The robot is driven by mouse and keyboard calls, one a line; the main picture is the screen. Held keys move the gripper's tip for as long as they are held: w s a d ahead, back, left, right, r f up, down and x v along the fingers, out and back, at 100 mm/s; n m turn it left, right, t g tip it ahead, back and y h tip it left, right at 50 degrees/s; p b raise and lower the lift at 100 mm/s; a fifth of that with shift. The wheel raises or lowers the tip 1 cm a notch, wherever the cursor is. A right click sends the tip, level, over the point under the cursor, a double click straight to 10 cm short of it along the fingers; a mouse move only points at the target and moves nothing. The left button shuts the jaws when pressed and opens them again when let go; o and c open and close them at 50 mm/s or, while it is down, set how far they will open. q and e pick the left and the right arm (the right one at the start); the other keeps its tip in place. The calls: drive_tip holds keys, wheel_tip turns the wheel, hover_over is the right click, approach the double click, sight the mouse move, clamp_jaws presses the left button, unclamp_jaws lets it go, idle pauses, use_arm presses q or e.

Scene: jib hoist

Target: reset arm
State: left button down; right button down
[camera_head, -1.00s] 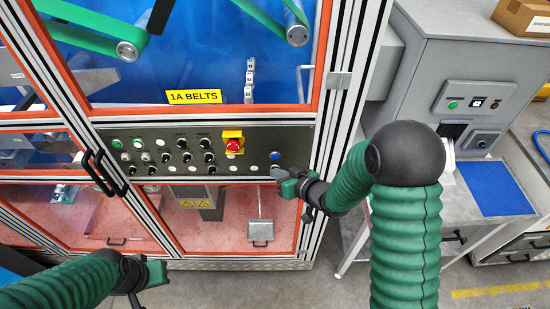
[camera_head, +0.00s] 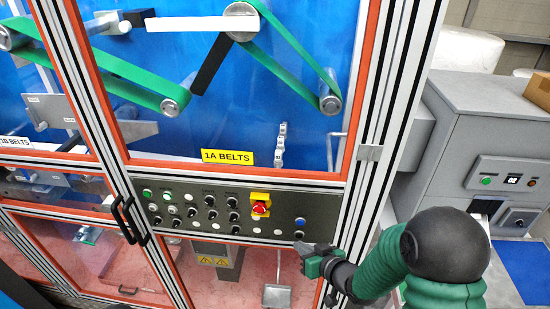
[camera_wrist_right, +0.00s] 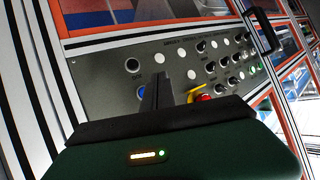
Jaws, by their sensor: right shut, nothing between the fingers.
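My right gripper (camera_head: 305,250) is at the lower right corner of the dark control panel (camera_head: 180,222), just below the blue button (camera_head: 299,221). Its fingers are shut with nothing between them. In the right wrist view the shut fingers (camera_wrist_right: 160,92) stand in front of the panel and partly cover the blue button (camera_wrist_right: 142,92). I cannot tell whether they touch the panel. The red emergency stop (camera_head: 259,208) on its yellow plate is left of the gripper. My left gripper is outside the head view.
The machine cabinet has orange-edged clear doors, green belts (camera_head: 130,78) and a yellow "1A BELTS" label (camera_head: 228,157). A black door handle (camera_head: 128,219) sticks out left of the panel. A grey machine (camera_head: 470,130) and blue mat (camera_head: 528,270) are at the right.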

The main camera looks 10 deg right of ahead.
drive_tip(key=s+d+f+g+h+b, duration=0.2)
drive_tip(key=s+f+b, duration=0.1)
drive_tip(key=f+b, duration=0.2)
drive_tip(key=s+d+f+g+h+b, duration=0.1)
drive_tip(key=s+d+f+h+b, duration=0.1)
drive_tip(key=f+b, duration=0.35)
drive_tip(key=s+f+g+b, duration=0.3)
drive_tip(key=s, duration=0.4)
drive_tip(key=s+a+f+m+g+b, duration=0.1)
drive_tip(key=s+f+b, duration=0.3)
drive_tip(key=s, duration=0.4)
drive_tip(key=shift+m+g, duration=0.3)
drive_tip(key=shift+g, duration=0.6)
drive_tip(key=shift+s, duration=0.1)
